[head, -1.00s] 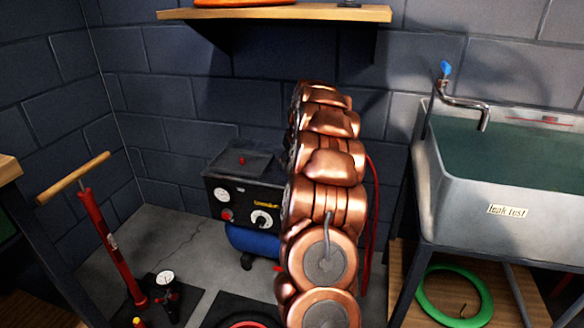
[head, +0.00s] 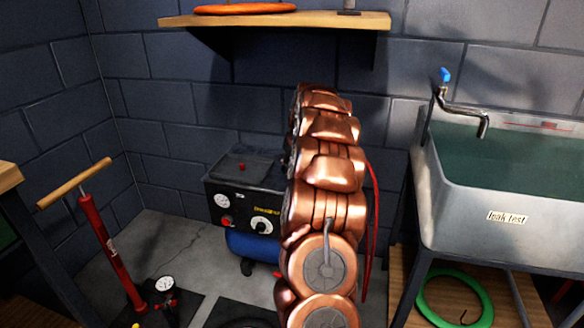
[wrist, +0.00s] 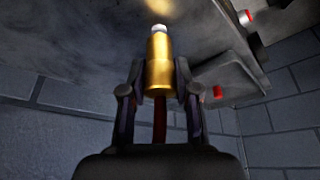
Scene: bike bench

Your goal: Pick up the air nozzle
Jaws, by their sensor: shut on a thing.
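The air nozzle (wrist: 160,62) is a brass cylinder with a white tip, seen in the wrist view. My gripper (wrist: 158,88) is shut on it, with one finger on each side. The nozzle stands out past the fingertips, and a dark red hose (wrist: 159,120) runs back from it between the fingers. In the head view my copper arm hides the gripper and the nozzle. A red hose (head: 373,215) hangs behind the arm on its right.
A compressor (head: 240,183) with gauges and a blue tank stands behind the arm. A red floor pump (head: 108,245) is at left, a grey sink (head: 505,220) at right with a green ring (head: 425,300) below. A wooden shelf (head: 300,21) is above.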

